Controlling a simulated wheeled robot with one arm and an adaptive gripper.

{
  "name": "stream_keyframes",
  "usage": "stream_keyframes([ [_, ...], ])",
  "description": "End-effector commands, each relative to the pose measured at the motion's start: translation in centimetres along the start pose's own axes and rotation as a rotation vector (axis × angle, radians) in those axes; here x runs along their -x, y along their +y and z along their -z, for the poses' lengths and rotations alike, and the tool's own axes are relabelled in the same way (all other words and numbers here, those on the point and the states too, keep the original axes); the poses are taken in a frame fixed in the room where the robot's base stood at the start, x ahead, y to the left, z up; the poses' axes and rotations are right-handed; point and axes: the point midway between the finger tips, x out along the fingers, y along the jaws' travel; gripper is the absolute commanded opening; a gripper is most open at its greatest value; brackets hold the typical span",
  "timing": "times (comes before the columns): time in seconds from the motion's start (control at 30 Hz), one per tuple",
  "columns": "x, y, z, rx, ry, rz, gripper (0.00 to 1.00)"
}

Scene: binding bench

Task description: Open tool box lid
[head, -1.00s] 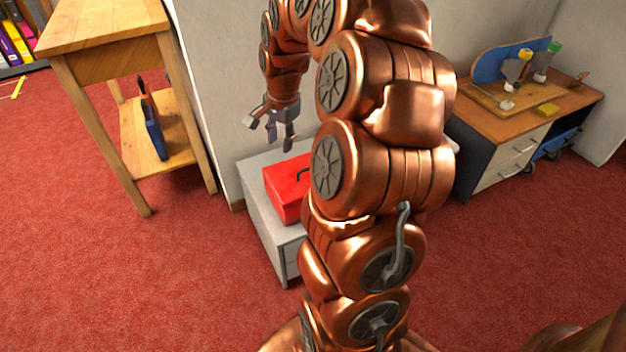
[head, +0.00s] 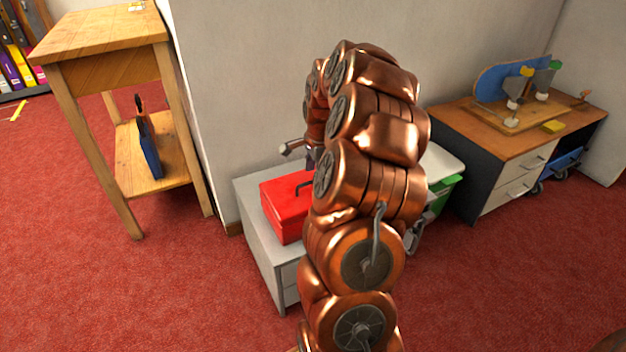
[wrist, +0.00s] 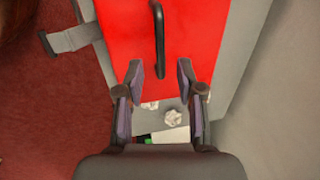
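The red tool box (head: 283,212) sits on a grey cabinet in the head view, its lid shut and a dark handle on top. My arm hides its right part. In the wrist view the red lid (wrist: 190,35) fills the upper middle, with the black handle (wrist: 159,40) running up the picture. My gripper (wrist: 160,82) is open and empty, its two fingertips apart over the box's near edge, below the handle in the picture. Whether they touch the box I cannot tell. In the head view my gripper is mostly hidden behind my arm.
The grey cabinet (head: 256,233) stands against the wall. White crumpled bits (wrist: 172,117) lie beyond the box edge. A wooden table (head: 110,50) is left, a desk (head: 490,130) right.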

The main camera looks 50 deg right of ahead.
Motion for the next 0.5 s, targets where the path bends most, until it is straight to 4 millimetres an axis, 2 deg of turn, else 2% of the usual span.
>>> stream_keyframes([
  [0.03, -1.1, 0.1, -0.1, 0.000, -0.001, -0.001, 0.37],
  [0.2, -2.7, 0.0, -0.1, 0.001, 0.000, 0.001, 0.37],
  [0.5, -3.0, -0.1, 0.0, 0.002, 0.001, 0.001, 0.37],
])
